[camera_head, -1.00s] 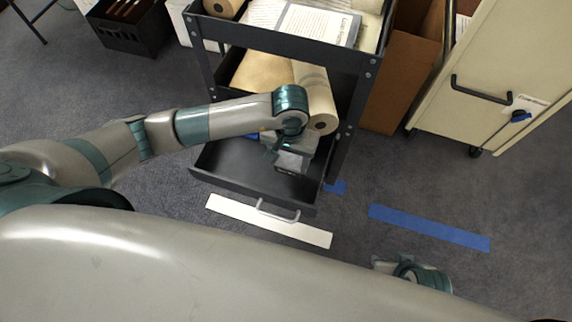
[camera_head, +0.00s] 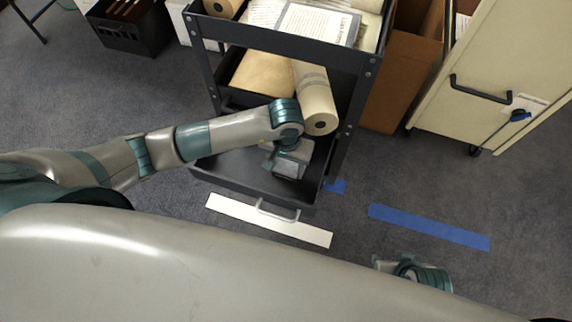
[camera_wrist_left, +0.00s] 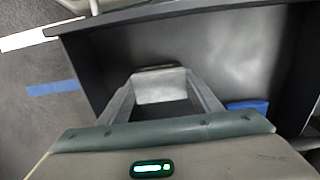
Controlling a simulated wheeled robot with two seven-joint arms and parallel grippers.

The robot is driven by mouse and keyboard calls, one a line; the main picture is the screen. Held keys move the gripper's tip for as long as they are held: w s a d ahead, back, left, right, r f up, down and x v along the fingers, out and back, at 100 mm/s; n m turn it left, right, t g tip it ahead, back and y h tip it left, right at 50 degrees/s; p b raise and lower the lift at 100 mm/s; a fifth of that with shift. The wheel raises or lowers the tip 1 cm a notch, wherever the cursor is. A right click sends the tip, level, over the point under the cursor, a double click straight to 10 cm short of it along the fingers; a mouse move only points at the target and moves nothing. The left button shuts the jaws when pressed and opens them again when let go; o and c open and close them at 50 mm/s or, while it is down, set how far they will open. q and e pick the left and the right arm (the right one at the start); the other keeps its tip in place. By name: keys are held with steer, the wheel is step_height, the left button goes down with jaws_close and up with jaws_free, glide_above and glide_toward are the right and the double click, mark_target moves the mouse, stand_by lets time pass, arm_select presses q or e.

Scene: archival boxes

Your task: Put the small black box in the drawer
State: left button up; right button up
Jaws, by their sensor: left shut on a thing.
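The open drawer (camera_head: 235,172) is dark and empty over most of its floor. It juts from the bottom of the black cart, with a grey handle on its front. In the left wrist view its dark inside (camera_wrist_left: 215,50) fills most of the picture. My left gripper (camera_head: 284,166) points down into the drawer's right part. It is shut on the small black box (camera_wrist_left: 160,87), whose face between the fingers looks light grey with a dark edge. Whether the box touches the drawer floor is unclear.
Above the drawer, a paper roll (camera_head: 317,100) sticks out of the cart's shelf, close to my left wrist. A blue item (camera_wrist_left: 248,105) shows by the drawer's side. A cream cabinet (camera_head: 490,80) stands at right. Blue tape (camera_head: 430,228) marks the open floor.

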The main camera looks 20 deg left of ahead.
mark_target(286, 166)
arm_select(q)
steer(key=shift+f, duration=0.15)
steer(key=o, duration=1.1)
steer(key=shift+c, duration=0.2)
step_height(286, 166, up, 12)
steer(key=shift+r, duration=0.2)
